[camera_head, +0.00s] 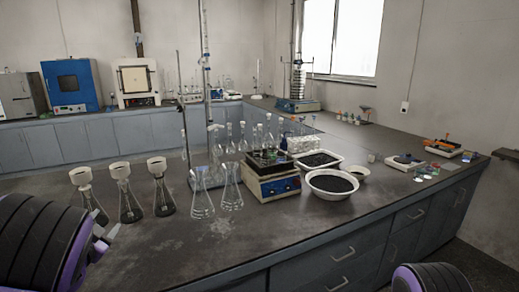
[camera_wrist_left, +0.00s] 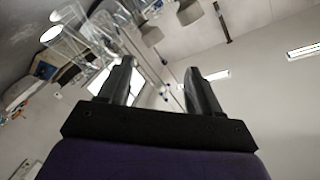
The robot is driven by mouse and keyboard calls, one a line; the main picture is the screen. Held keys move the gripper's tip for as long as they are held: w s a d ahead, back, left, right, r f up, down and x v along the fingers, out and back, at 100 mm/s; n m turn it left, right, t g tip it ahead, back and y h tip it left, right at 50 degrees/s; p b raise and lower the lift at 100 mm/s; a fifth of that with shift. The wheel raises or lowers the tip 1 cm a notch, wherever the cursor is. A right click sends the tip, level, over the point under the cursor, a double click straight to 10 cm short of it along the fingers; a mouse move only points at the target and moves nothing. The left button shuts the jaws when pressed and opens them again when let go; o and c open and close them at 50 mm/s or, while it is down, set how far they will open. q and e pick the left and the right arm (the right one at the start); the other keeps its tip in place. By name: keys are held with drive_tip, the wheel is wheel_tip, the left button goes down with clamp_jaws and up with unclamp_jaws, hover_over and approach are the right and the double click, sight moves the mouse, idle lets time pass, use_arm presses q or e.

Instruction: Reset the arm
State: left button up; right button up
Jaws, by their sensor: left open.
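My left arm comes in at the lower left of the head view, and part of its left gripper (camera_head: 108,236) shows beside the bench's front edge. In the left wrist view my left gripper (camera_wrist_left: 158,75) has its two dark fingers apart, with nothing between them. The wrist view is tilted, with glassware (camera_wrist_left: 85,40) beyond the fingers at upper left. My right gripper is out of view; only a dark part of my right arm shows at the bottom right of the head view.
Several funnel-topped flasks (camera_head: 127,205) stand on the bench near my left gripper. Clear flasks (camera_head: 202,200), a hotplate (camera_head: 272,187) and a white bowl (camera_head: 332,191) stand mid-bench. A blue-based device with a sieve stack (camera_head: 298,90) stands behind.

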use_arm(q)
drive_tip(key=s+f+n+g, duration=0.1)
drive_tip(key=s+f+n, duration=0.1)
drive_tip(key=f, duration=0.2)
drive_tip(key=s+d+f+n+g+y, duration=0.1)
drive_tip(key=s+f+n, duration=0.1)
drive_tip(key=f, duration=0.2)
drive_tip(key=s+f+n, duration=0.2)
drive_tip(key=f, duration=0.2)
drive_tip(key=shift+s+d+f+g, duration=0.2)
drive_tip(key=shift+s+d+g, duration=0.05)
drive_tip(key=shift+g, duration=0.15)
drive_tip(key=s+d+f+n+g, duration=0.2)
drive_tip(key=s+f, duration=0.5)
drive_tip(key=s, duration=0.4)
drive_tip(key=s+d+f+n+g, duration=0.3)
drive_tip(key=s+d+f+g, duration=0.2)
drive_tip(key=s+f, duration=0.3)
drive_tip(key=s+d+f+n+g, duration=0.3)
drive_tip(key=s+d+f, duration=0.2)
drive_tip(key=s, duration=1.1)
wheel_tip(320, 180, down, 3)
drive_tip(key=shift+s+f+g, duration=0.1)
drive_tip(key=shift+s+g, duration=0.05)
drive_tip(key=shift+g, duration=0.25)
